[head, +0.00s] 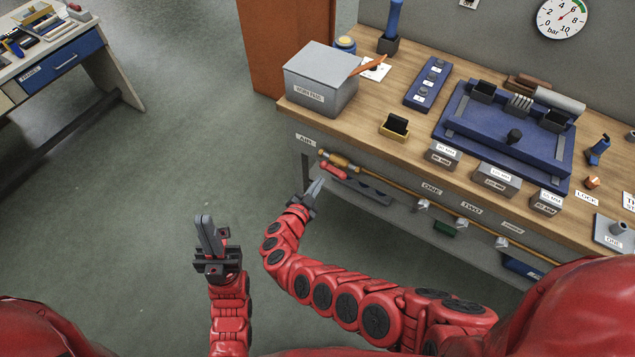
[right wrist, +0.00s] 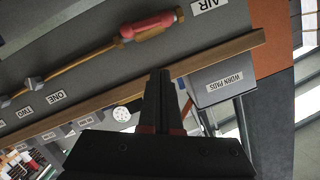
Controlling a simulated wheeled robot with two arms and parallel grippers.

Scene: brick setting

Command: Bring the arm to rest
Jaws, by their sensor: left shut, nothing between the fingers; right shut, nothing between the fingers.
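My left gripper (head: 207,232) is at the lower middle-left of the head view, shut and empty, pointing up over the open floor. My right gripper (head: 317,186) is shut and empty in front of the workbench's front edge, just below the red-handled air fitting (head: 333,172); whether they touch I cannot tell. In the right wrist view the shut dark fingers (right wrist: 161,82) show in the middle, with the red and brass air fitting (right wrist: 146,26) above them. My red right arm curves across the lower part of the head view.
The wooden workbench (head: 365,112) fills the right side, with a grey WORN PADS box (head: 322,78), a blue fixture (head: 505,135) and several labelled grey blocks on it. An air pipe (head: 405,195) runs along its front. A desk (head: 60,60) stands at upper left. The floor between is clear.

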